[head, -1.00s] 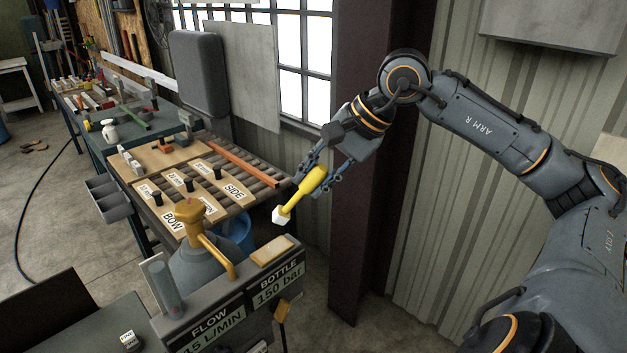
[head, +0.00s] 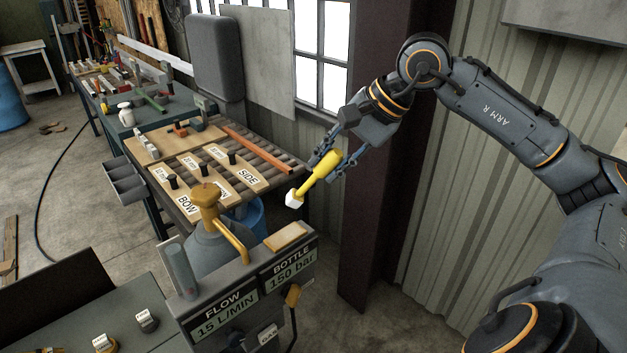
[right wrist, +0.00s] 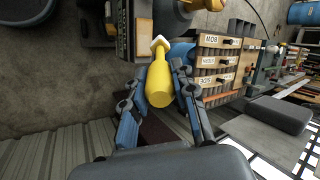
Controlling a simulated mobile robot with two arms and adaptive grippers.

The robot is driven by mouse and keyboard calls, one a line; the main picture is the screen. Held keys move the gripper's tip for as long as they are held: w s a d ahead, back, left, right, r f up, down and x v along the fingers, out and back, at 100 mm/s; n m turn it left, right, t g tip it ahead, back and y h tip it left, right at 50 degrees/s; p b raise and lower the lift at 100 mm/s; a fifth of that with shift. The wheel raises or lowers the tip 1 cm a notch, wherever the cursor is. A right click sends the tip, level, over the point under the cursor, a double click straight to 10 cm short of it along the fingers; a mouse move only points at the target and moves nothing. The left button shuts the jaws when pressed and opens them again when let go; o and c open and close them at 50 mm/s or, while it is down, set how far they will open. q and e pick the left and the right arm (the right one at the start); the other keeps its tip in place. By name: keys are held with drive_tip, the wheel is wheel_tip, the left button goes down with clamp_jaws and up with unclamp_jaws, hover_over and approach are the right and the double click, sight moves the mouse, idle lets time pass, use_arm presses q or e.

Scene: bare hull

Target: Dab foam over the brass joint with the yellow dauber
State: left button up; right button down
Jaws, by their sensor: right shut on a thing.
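My right gripper (head: 328,168) is shut on the yellow dauber (head: 318,176). The dauber slants down and left to its white tip (head: 294,198), which is in open air. In the right wrist view the yellow dauber (right wrist: 159,82) lies between both fingers, with its white tip (right wrist: 160,43) at the far end. A brass-coloured valve fitting (head: 207,197) with a curved pipe (head: 232,240) tops a grey gas bottle (head: 210,250), left of the dauber and apart from it. I cannot tell exactly which part is the joint. My left gripper is out of view.
A panel labelled FLOW and BOTTLE (head: 245,300) stands in front of the bottle, with a tan pad (head: 287,236) on top. A roller bench (head: 275,160) with labelled boards lies behind. A dark steel column (head: 365,220) stands right of the dauber.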

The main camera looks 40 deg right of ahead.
drive_tip(key=w+a+r+p, duration=0.2)
drive_tip(key=w+r+p, duration=0.1)
drive_tip(key=shift+w+a+r, duration=0.1)
drive_tip(key=shift+w+r, duration=0.15)
drive_tip(key=shift+r, duration=0.05)
drive_tip(key=shift+w+a, duration=0.2)
drive_tip(key=shift+a, duration=0.05)
wheel_tip(320, 180, down, 5)
drive_tip(key=b, duration=0.4)
drive_tip(key=shift+s+r, duration=0.1)
